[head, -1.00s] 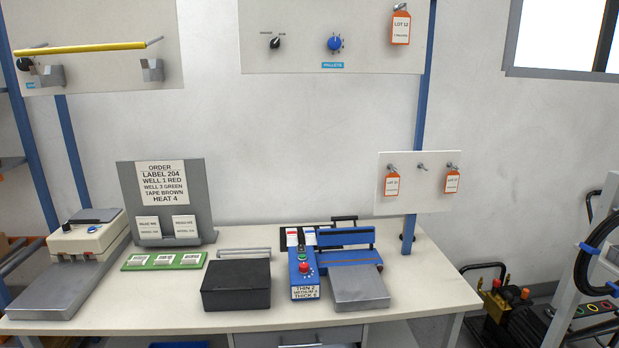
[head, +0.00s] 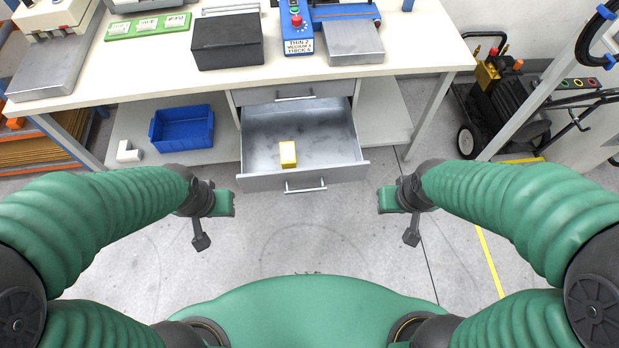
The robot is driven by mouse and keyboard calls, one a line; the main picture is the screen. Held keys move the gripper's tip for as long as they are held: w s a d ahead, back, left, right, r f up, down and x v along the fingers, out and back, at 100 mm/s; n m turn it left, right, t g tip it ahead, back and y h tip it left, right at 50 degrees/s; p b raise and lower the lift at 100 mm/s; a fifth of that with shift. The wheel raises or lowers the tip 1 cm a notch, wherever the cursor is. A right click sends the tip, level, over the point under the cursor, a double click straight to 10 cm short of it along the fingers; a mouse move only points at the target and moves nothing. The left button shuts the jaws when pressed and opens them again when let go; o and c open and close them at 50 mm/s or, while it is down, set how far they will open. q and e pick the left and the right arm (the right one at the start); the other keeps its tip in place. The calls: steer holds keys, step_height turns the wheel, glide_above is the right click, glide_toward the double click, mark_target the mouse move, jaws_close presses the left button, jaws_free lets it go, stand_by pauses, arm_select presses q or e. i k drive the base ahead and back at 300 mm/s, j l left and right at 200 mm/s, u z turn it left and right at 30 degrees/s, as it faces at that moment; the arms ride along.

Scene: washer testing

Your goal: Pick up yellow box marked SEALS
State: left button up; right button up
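A small yellow box (head: 288,154) lies in the open lower drawer (head: 345,158), near its front edge and left of its middle. Its marking is too small to read. My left gripper (head: 207,225) is to the left of the box in the picture and nearer to me, apart from it. My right gripper (head: 407,225) is to the right of the drawer, also apart from it. Both grippers appear empty. The gap between the fingers is not clear in either one.
The bench top (head: 130,62) lies above the drawer, with a black box (head: 228,45) and a blue sealing device (head: 295,25) on it. A blue bin (head: 182,130) and a white piece (head: 128,152) are on the lower shelf at left. A black machine (head: 490,110) stands at right. The floor before the drawer is clear.

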mark_target(288, 160)
steer(key=i+u, duration=0.35)
steer(key=i, duration=0.2)
steer(key=i+l+u, duration=0.35)
steer(key=i, duration=0.2)
steer(key=j, duration=0.15)
